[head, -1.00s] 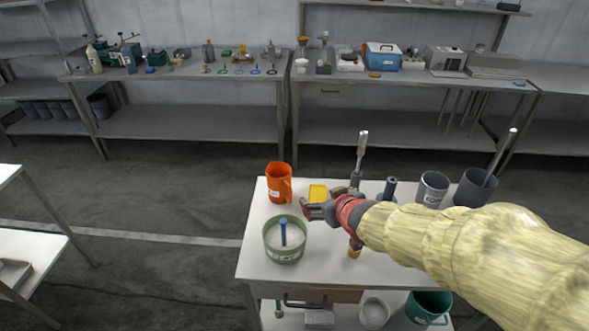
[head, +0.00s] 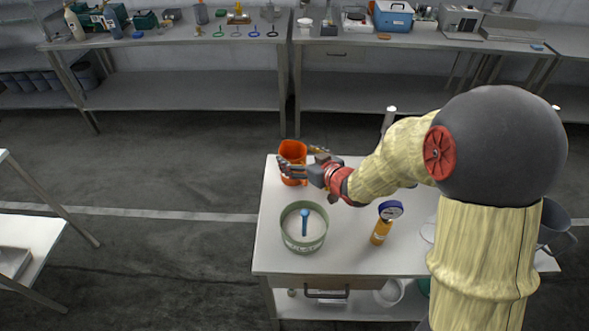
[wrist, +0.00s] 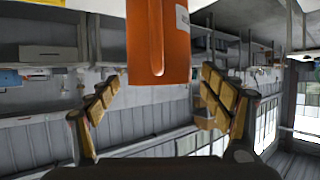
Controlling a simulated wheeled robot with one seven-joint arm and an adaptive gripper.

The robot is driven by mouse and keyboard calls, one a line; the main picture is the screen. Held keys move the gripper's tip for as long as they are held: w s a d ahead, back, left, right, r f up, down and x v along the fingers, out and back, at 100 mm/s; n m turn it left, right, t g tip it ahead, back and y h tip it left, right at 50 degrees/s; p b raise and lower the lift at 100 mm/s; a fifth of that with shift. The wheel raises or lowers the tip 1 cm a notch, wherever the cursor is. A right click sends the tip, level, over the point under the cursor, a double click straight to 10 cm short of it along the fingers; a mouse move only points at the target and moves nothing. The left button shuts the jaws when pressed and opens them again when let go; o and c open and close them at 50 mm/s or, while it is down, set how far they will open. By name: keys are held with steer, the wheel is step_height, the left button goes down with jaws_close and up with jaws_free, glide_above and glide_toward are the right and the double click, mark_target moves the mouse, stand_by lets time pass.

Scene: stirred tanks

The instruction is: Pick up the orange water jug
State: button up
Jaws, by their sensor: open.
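The orange water jug (head: 292,157) stands upright near the back left corner of the white table (head: 270,240). In the wrist view the jug (wrist: 158,45) fills the upper middle, between the two padded fingers of my gripper (wrist: 155,95). The handle shows as a ridge facing the wrist camera. In the head view my gripper (head: 305,161) is at the jug's right side, with one finger in front of it and one behind. The fingers are open, with gaps visible on both sides of the jug. My gripper hides part of the jug's right side in the head view.
A green tub (head: 303,245) with white contents and a blue-handled tool stands in front of the jug. An orange bottle with a blue gauge (head: 391,210) stands to its right. My arm hides much of the table's right side.

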steer(key=shift+b+x, duration=0.3)
steer(key=shift+x, duration=1.15)
steer(key=shift+r, duration=0.1)
steer(key=shift+c, duration=1.4)
steer(key=c, duration=1.4)
